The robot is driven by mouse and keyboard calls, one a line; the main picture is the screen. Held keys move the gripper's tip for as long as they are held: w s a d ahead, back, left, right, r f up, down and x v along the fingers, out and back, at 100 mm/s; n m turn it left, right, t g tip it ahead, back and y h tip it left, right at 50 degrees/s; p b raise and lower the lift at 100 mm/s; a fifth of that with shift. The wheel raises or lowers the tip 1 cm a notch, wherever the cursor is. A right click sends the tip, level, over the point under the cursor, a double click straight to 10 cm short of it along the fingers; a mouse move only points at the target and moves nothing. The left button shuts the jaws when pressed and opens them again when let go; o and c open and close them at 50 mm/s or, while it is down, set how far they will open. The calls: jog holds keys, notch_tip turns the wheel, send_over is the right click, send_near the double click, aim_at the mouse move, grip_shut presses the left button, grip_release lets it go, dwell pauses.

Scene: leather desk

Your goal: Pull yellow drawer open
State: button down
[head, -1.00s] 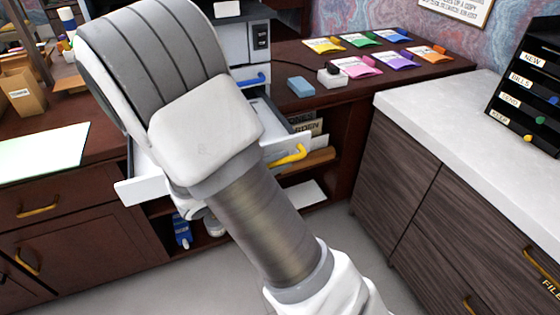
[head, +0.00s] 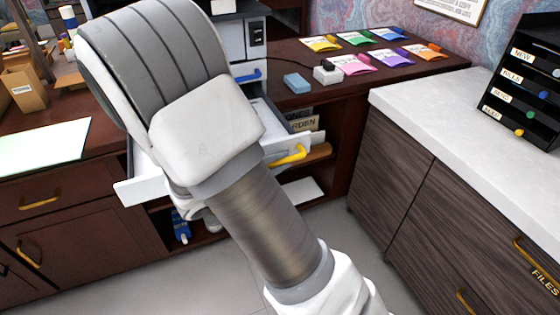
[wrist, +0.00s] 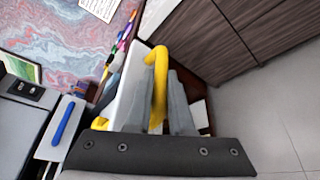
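The yellow drawer is a white drawer (head: 142,190) with a yellow handle (head: 288,155). It stands out from the desk unit in the head view. My arm covers the middle of its front. In the wrist view the yellow handle (wrist: 160,75) runs between the two grey fingers of my gripper (wrist: 157,100), one on each side and close against it. My gripper looks shut on the handle. In the head view my gripper is hidden behind my arm.
A closed-looking drawer with a blue handle (head: 248,76) sits above. A marble-topped cabinet (head: 465,105) stands close on the right. Colored packets (head: 352,65) and a blue block (head: 297,83) lie on the desk. Bare floor (head: 225,280) shows in front.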

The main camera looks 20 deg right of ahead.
jog(key=c, duration=1.1)
grip_release()
jog(key=shift+a, duration=0.1)
jog(key=p+v, duration=0.3)
jog(key=v, duration=1.4)
jog(key=shift+a+p, duration=0.2)
jog(key=shift+p, duration=0.1)
